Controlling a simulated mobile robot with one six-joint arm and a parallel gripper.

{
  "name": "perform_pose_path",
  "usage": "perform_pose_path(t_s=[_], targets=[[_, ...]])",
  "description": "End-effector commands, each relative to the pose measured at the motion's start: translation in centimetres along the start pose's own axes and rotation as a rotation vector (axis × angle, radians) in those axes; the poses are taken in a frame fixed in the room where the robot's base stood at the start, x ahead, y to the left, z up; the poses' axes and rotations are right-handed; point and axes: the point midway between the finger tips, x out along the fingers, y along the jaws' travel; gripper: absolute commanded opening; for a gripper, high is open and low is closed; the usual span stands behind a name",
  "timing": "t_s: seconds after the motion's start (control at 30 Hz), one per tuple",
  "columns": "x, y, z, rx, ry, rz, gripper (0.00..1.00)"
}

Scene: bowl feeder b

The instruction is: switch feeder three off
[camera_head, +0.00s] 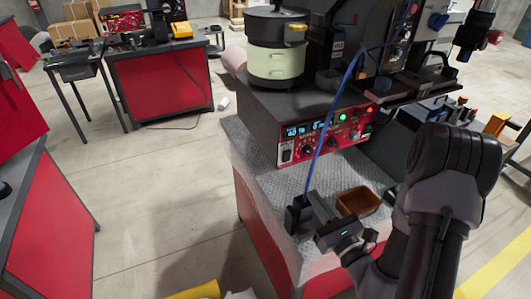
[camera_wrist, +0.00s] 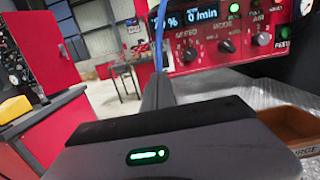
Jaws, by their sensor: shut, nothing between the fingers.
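A feeder with a red control panel (camera_head: 325,132) stands on the metal-topped bench. Its blue display is lit, and in the wrist view the display (camera_wrist: 190,17) reads 0 /min. A rocker switch (camera_head: 287,153) sits at the panel's lower left; its position is too small to tell. A green lamp (camera_head: 342,117) is lit, and it shows in the wrist view (camera_wrist: 234,8). No feeder number is readable. My gripper (camera_head: 299,211) is shut and empty, in front of and below the panel, apart from it. In the wrist view its fingers (camera_wrist: 158,93) point toward the panel's left side.
A brown bin (camera_head: 358,201) sits on the bench (camera_head: 265,165) right of my gripper. A blue cable (camera_head: 325,120) runs down in front of the panel. A cream-banded round bowl unit (camera_head: 276,66) stands on the feeder. Another red-panelled unit (camera_head: 121,17) stands far back left. Open floor lies left.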

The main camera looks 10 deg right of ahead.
Motion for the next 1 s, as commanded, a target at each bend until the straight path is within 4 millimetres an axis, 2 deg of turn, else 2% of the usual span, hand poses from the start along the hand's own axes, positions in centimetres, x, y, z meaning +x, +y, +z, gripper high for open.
perform_pose_path(t_s=[0.27, 0.37, 0.47, 0.8, 1.0], targets=[[0.0, 0.0, 0.0, 0.000, 0.000, -0.001, 0.00], [0.6, 0.1, -0.1, -0.004, -0.001, 0.004, 0.00], [2.1, 0.2, -0.2, -0.004, -0.002, 0.007, 0.00], [9.6, 0.2, 0.1, -0.003, -0.003, 0.006, 0.00], [12.8, 0.1, 0.0, -0.001, -0.002, 0.004, 0.00]])
